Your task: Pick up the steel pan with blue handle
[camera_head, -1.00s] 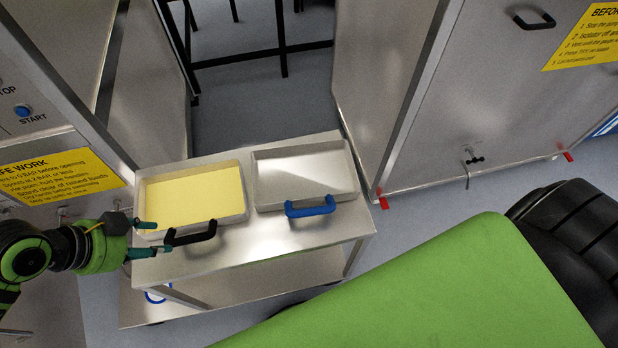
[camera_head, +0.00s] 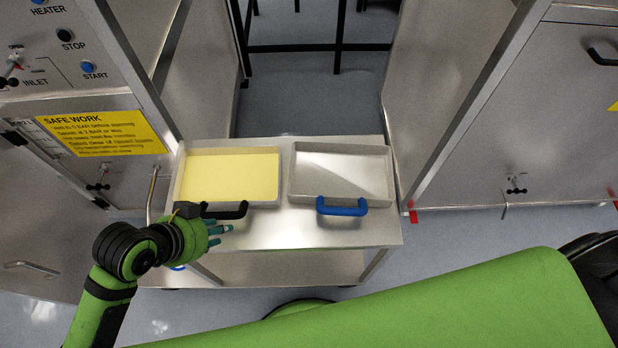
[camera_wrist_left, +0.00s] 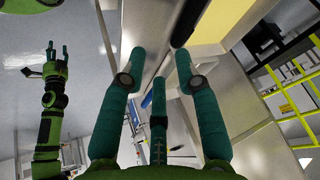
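The steel pan with blue handle (camera_head: 341,172) is a shallow grey tray lying on the right side of the trolley top. Its blue handle (camera_head: 342,207) faces me at its front edge. My left gripper (camera_head: 222,231) is at the trolley's front left, left of the blue handle and just below the other pan's black handle, apart from the steel pan. In the left wrist view its teal fingers (camera_wrist_left: 160,75) are spread with nothing between them. My right gripper (camera_wrist_left: 57,50) shows small at the left of that view, its fingers apart and empty.
A pan with a yellow inside (camera_head: 230,175) and black handle (camera_head: 226,210) sits left of the steel pan on the steel trolley (camera_head: 290,228). Steel cabinet walls stand on both sides. A green surface (camera_head: 430,310) fills the lower right.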

